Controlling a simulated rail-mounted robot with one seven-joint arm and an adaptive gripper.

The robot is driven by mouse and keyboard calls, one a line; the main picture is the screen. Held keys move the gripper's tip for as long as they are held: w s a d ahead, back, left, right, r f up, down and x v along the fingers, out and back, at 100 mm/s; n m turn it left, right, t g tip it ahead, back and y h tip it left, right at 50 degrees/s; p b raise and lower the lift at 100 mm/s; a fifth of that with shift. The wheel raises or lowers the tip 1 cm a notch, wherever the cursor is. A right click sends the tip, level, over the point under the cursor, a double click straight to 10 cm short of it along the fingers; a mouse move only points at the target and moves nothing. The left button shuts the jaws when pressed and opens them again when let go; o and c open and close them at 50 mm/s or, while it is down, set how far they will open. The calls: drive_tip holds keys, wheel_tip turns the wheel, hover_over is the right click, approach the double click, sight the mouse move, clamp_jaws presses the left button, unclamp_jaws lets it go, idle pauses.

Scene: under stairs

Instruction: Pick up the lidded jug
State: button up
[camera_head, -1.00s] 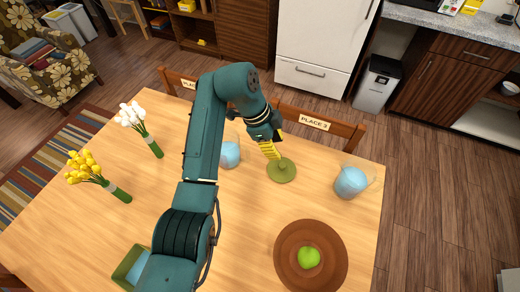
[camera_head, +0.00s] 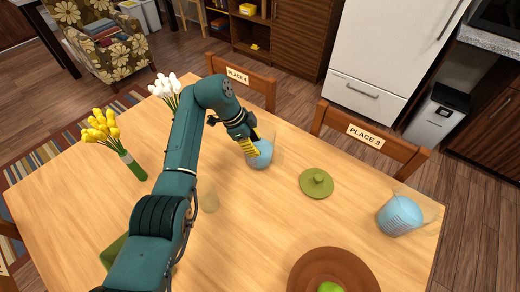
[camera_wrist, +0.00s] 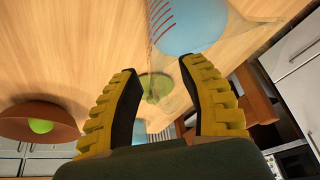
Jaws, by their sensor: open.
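A clear jug with blue contents (camera_head: 261,158) stands upright on the table just by my gripper (camera_head: 250,148) in the head view. My yellow fingers overlap its upper left part there. In the wrist view a blue, clear-walled jug with red stripes (camera_wrist: 195,22) shows at the top, beyond the fingertips. My gripper (camera_wrist: 158,70) is open, with nothing between its fingers. A flat green lid with a knob (camera_head: 317,182) lies on the table to the right of the near jug. A second clear and blue jug (camera_head: 399,216) stands farther right. I cannot make out a lid on either jug.
A brown bowl (camera_head: 310,265) with a green apple (camera_head: 331,287) is at the lower right. A faint clear glass (camera_head: 209,196) stands beside my arm. Chairs (camera_head: 372,138) line the far edge.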

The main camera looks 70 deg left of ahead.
sight(264, 160)
drive_tip(key=x, duration=0.3)
drive_tip(key=b+x, duration=0.1)
drive_tip(key=x, duration=0.1)
drive_tip(key=shift+s+d+f, duration=0.2)
drive_tip(key=shift+d, duration=0.15)
drive_tip(key=shift+c, duration=0.3)
clamp_jaws()
drive_tip(key=shift+r, duration=0.2)
